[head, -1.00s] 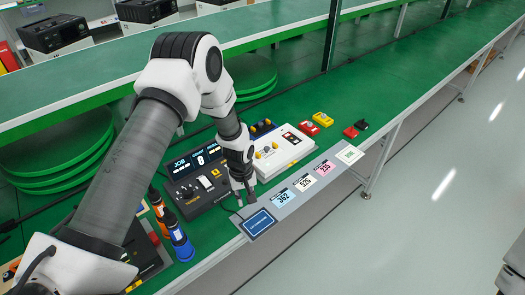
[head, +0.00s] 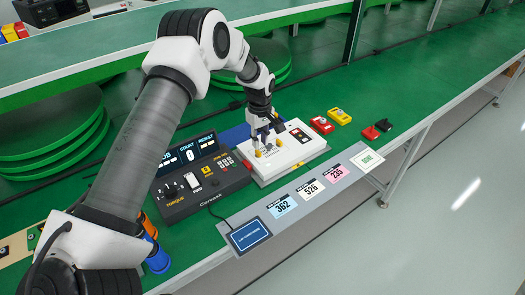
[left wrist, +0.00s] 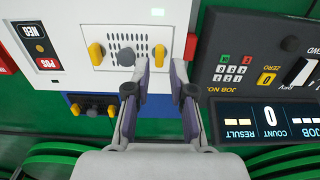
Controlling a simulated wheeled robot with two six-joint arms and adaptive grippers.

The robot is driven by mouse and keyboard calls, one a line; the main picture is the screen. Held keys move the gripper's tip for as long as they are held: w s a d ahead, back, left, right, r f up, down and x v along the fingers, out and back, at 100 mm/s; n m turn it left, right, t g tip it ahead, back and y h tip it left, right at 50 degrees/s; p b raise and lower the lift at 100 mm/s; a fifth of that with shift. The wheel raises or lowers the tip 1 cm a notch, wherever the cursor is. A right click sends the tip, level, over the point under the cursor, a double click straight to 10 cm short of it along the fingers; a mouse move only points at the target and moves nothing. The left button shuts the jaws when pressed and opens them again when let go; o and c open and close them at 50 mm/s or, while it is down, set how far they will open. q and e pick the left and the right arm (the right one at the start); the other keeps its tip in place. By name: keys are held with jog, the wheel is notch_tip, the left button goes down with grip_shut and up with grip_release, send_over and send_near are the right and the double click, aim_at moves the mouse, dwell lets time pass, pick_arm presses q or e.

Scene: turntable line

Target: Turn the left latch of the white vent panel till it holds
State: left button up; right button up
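The white vent panel (left wrist: 130,42) has a slotted grille, a grey round knob in the middle and a yellow latch at each side. It is on the white unit (head: 290,160) in the head view. The left latch (head: 258,153) is the right-hand one in the left wrist view (left wrist: 160,54), where it stands upright. The other latch (left wrist: 96,53) also stands upright there. My left gripper (head: 266,140) is over the panel with its fingers apart. In the left wrist view its fingertips (left wrist: 161,68) lie either side of the left latch; contact cannot be told. My right gripper is out of view.
A black counter box (head: 203,180) stands just left of the white unit. Red (head: 322,125) and yellow (head: 340,116) blocks lie to the right. A label strip (head: 310,192) runs along the front edge.

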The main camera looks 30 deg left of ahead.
aim_at(259, 154)
pick_arm(q)
notch_tip(259, 154, down, 6)
jog(key=shift+r+p, duration=0.25)
jog(key=shift+p, duration=0.1)
jog(key=shift+r, duration=0.1)
grip_shut()
jog(key=shift+m, duration=0.4)
jog(key=m, duration=0.1)
jog(key=m+b, duration=0.1)
jog(key=m, duration=0.2)
jog(key=shift+s+a, duration=0.15)
jog(key=shift+s, duration=0.1)
jog(key=m, duration=0.2)
jog(key=m+b, duration=0.1)
jog(key=m, duration=0.2)
jog(key=shift+s+a, duration=0.15)
jog(key=shift+a, duration=0.05)
grip_release()
